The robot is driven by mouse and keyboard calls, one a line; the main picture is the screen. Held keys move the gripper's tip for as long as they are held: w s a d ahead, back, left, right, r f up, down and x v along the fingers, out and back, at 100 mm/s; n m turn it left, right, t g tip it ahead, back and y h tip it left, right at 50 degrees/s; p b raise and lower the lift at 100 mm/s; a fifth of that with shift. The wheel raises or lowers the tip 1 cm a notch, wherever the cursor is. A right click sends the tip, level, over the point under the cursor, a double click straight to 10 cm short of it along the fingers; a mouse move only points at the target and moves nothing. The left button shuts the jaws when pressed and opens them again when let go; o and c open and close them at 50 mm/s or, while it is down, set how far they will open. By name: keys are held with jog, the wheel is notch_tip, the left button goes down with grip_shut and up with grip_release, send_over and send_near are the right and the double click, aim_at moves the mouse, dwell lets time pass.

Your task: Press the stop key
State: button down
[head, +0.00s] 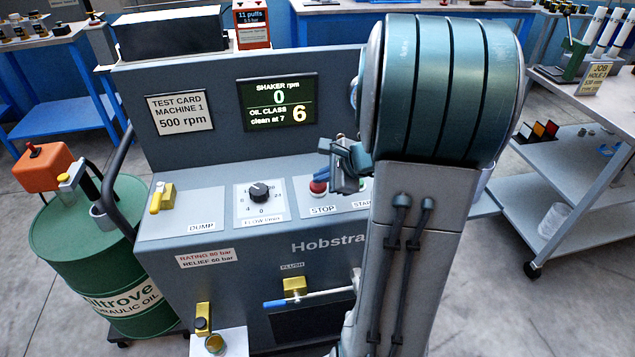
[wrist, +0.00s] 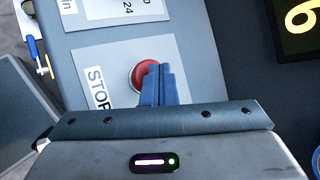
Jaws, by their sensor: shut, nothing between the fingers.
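The stop key is a round red button (head: 318,187) on the sloping grey panel, above the STOP label (head: 323,210). In the wrist view the red button (wrist: 146,74) sits in a pale ring, with the STOP label beside it. My gripper (head: 345,165) is shut and empty, just above and right of the red button in the head view. In the wrist view its blue fingertips (wrist: 158,80) overlap the right part of the button. I cannot tell whether they touch it. The display (head: 277,103) reads shaker rpm 0 and oil class 6.
The flow knob (head: 259,192) and the yellow dump lever (head: 160,197) are left of the stop key. The start key's label is partly hidden by my arm. A green oil drum (head: 95,260) stands left of the machine. A grey cart (head: 580,170) stands at the right.

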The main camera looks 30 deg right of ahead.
aim_at(322, 186)
jog(key=shift+r+p, duration=0.3)
jog(key=shift+r, duration=0.3)
notch_tip(322, 186, up, 5)
jog(key=p, duration=0.4)
jog(key=shift+r, duration=0.1)
dwell(0.3)
